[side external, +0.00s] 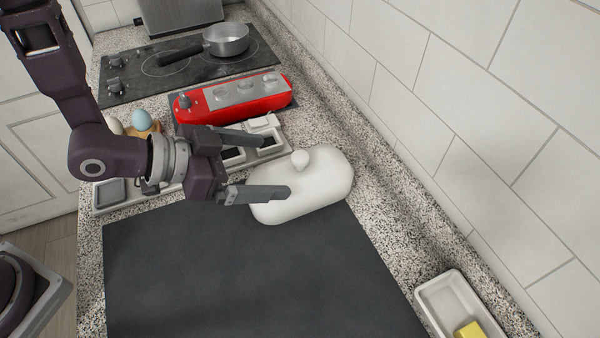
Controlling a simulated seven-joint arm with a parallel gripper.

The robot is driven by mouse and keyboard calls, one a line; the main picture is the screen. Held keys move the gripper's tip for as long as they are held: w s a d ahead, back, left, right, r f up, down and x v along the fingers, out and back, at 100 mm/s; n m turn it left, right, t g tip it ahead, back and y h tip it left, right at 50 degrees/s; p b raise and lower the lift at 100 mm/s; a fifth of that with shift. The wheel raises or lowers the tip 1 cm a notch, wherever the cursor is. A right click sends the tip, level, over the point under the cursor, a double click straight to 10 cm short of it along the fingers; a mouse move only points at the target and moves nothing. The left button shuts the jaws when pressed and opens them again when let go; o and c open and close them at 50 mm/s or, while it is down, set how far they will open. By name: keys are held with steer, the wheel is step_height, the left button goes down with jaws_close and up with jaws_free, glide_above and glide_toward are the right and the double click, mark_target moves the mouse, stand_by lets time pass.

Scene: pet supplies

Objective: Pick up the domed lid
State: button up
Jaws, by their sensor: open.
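The domed lid (322,183) is white, with rounded ends and a round knob (299,159) on top. It sits upright at the back edge of the dark mat, partly on the speckled counter. My gripper (277,166) is open, with its two fingers pointing right toward the lid. The nearer finger overlaps the lid's left part in the picture, and the farther finger ends left of and behind the knob. The knob is not between closed fingers. I cannot tell whether either finger touches the lid.
A dark mat (240,270) lies clear in front. A white dish (447,297) with a yellow block (470,331) is at lower right. Behind are a grey compartment tray (108,208), a red appliance (190,108), and a pot (227,47) on the cooktop. A tiled wall (450,100) bounds the right.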

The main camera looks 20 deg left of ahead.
mark_target(292, 170)
steer(key=shift+s+d+f, duration=0.15)
steer(key=shift+d+f, duration=0.1)
steer(key=shift+d, duration=0.2)
steer(key=x, duration=0.7)
steer(key=shift+d, duration=0.2)
steer(key=c, duration=1.2)
steer(key=r, duration=0.9)
steer(key=shift+w+r, duration=0.1)
steer(key=shift+w, duration=0.15)
steer(key=w+a+r, duration=0.4)
steer(key=w+a, duration=0.4)
steer(key=w, duration=0.5)
steer(key=w+a+f, duration=0.1)
steer(key=w+a, duration=0.5)
steer(key=a, duration=0.8)
steer(key=shift+w+d+f, duration=0.1)
steer(key=shift+f, duration=1.5)
steer(key=shift+w+d+f, duration=0.1)
steer(key=shift+d+f, duration=0.05)
steer(key=shift+f, duration=1.45)
